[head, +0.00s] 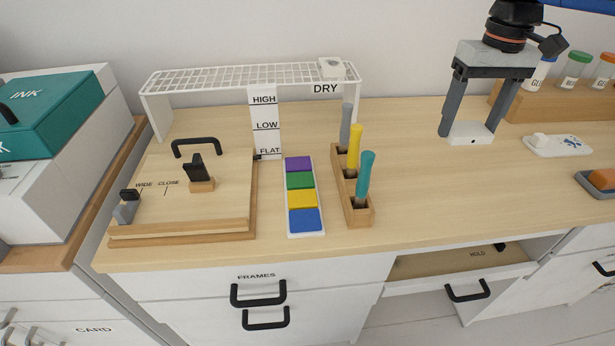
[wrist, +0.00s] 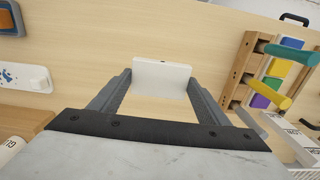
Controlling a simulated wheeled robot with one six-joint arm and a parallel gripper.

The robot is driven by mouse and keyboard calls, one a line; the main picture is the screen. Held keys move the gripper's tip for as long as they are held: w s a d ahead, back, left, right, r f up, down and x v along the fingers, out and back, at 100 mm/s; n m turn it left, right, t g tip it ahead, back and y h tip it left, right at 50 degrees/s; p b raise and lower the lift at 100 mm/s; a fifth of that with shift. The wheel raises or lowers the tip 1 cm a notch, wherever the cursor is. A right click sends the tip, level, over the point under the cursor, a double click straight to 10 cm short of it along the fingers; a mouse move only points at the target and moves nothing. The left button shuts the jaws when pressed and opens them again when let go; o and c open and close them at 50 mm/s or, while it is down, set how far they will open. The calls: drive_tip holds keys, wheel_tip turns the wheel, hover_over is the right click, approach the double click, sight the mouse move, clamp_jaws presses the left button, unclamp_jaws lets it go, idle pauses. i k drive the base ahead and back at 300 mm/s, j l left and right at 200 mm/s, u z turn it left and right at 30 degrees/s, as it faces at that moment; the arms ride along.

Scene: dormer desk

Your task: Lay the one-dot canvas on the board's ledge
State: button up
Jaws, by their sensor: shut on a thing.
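A small white canvas (head: 470,133) with one dark dot is between the fingers of my gripper (head: 472,128), over the right part of the desk. It also shows in the wrist view (wrist: 160,80), spanning the gap between both fingertips. My gripper is shut on it; I cannot tell whether its underside touches the desk. The wooden board (head: 225,180) lies at the desk's left, far from my gripper. Its ledge (head: 180,229) runs along the front edge and looks bare. Black clips and the words WIDE and CLOSE are on the board.
A paint strip (head: 302,198) and a wooden holder (head: 357,212) with three coloured-handled tools stand between board and gripper. A white wire rack (head: 240,76) is behind the board. A splash-marked white piece (head: 557,146) and jar rack (head: 560,122) are at right. An open drawer (head: 460,268) is below.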

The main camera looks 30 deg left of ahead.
sight(198, 211)
drive_tip(key=k+j+z, duration=0.1)
drive_tip(key=z, duration=0.25)
drive_tip(key=k+j+z, duration=0.1)
drive_tip(key=z, duration=0.3)
drive_tip(key=k+z, duration=0.1)
drive_tip(key=z, duration=0.25)
drive_tip(key=k+j+z, duration=0.15)
drive_tip(key=k+z, duration=0.5)
drive_tip(key=k+u, duration=0.3)
drive_tip(key=k+j+u, duration=0.15)
drive_tip(key=u, duration=0.15)
drive_tip(key=k+u, duration=0.1)
drive_tip(key=u, duration=0.3)
drive_tip(key=k+j+u, duration=0.1)
drive_tip(key=u, duration=0.25)
drive_tip(key=j+u, duration=0.1)
drive_tip(key=u, duration=0.3)
drive_tip(key=k, duration=0.05)
